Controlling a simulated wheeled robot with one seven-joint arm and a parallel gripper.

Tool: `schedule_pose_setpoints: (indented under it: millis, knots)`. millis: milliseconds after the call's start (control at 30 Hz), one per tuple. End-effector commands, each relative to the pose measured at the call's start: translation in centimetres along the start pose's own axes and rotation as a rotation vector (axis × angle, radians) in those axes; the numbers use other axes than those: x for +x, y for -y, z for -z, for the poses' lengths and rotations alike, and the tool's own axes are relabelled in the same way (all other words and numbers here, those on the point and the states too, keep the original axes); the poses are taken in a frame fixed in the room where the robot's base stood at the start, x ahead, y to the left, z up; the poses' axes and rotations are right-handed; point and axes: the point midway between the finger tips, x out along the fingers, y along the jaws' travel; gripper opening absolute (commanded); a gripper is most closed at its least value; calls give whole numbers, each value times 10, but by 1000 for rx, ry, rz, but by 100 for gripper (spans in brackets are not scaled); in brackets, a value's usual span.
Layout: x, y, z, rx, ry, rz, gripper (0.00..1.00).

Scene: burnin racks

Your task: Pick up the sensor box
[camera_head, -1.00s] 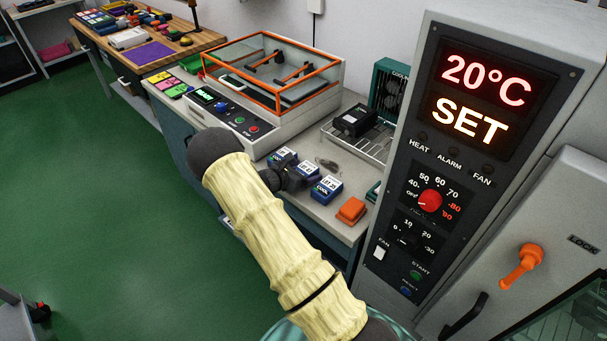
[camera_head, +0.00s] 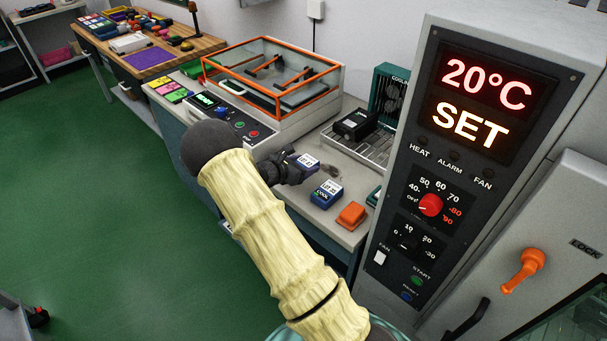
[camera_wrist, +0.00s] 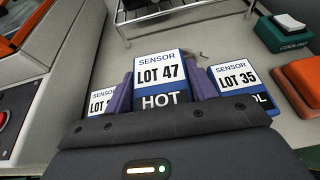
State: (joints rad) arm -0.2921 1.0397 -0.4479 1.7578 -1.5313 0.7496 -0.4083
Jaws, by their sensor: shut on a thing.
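A blue sensor box with a white label reading "SENSOR LOT 47 HOT" (camera_wrist: 158,68) is between the purple fingers of my gripper (camera_wrist: 163,90) in the wrist view. The gripper is shut on it. In the head view my gripper (camera_head: 292,170) holds this box (camera_head: 307,161) over the grey bench, seemingly raised. A second sensor box, "LOT 35" (camera_wrist: 238,78), stands to the right; it also shows in the head view (camera_head: 326,194). A third box (camera_wrist: 102,101) is partly hidden behind the left finger, its lot number cut off.
An orange block (camera_head: 351,215) sits near the bench's front edge. A wire rack (camera_head: 350,146) with a black box (camera_head: 355,124) is behind. An orange-framed glass-lidded machine (camera_head: 275,80) stands left, and a tall control cabinet (camera_head: 455,150) right.

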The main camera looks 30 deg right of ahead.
Motion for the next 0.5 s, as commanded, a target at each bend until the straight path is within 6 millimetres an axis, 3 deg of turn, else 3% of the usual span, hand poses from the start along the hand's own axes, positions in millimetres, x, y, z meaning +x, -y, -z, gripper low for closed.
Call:
schedule_pose_setpoints:
  millis: [200,500]
  knots:
    - [-15,0,-38,4,1,0,29]
    - [-20,0,-48,-1,1,1,29]
